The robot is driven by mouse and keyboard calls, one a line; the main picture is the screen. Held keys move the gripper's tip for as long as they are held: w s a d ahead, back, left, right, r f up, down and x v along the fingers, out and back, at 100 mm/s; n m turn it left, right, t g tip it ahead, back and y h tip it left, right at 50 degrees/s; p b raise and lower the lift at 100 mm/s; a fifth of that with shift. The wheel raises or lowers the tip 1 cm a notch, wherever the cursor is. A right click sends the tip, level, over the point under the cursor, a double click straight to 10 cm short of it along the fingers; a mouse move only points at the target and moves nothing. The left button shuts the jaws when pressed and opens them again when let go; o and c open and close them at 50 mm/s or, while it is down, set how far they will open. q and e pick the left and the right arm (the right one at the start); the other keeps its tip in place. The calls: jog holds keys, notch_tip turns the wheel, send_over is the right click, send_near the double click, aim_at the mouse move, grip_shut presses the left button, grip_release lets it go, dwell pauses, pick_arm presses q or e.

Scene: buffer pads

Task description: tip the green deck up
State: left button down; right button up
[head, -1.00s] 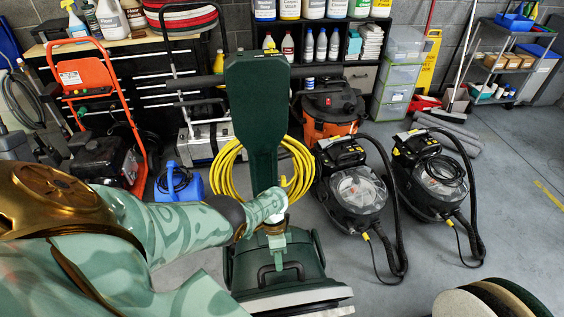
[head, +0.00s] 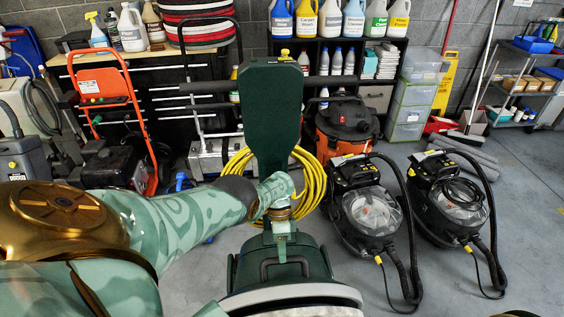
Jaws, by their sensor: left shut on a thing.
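The green deck (head: 285,262) of a floor buffer stands low in the middle of the head view, with a carry handle on top. A pale curved rim (head: 300,298) shows along its near edge, cut by the picture's bottom. The dark green handle column (head: 270,120) rises from the deck, with a crossbar near its top. My left arm comes in from the left. Its gripper (head: 279,208) is shut on the lower part of the column, just above the deck; its fingers are hard to make out. My right gripper is not in view.
A yellow cable coil (head: 314,184) hangs at the column. Two black floor machines (head: 368,205) (head: 455,200) with hoses stand on the right. An orange vacuum (head: 345,125) is behind, and an orange-framed machine (head: 105,90) is at left. Grey floor is open at far right.

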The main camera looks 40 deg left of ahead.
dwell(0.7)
pick_arm(q)
jog(key=c, duration=1.3)
grip_release()
jog(key=shift+s+r, duration=0.1)
jog(key=shift+o, duration=0.2)
jog(key=v, duration=1.6)
jog(key=shift+r, duration=0.15)
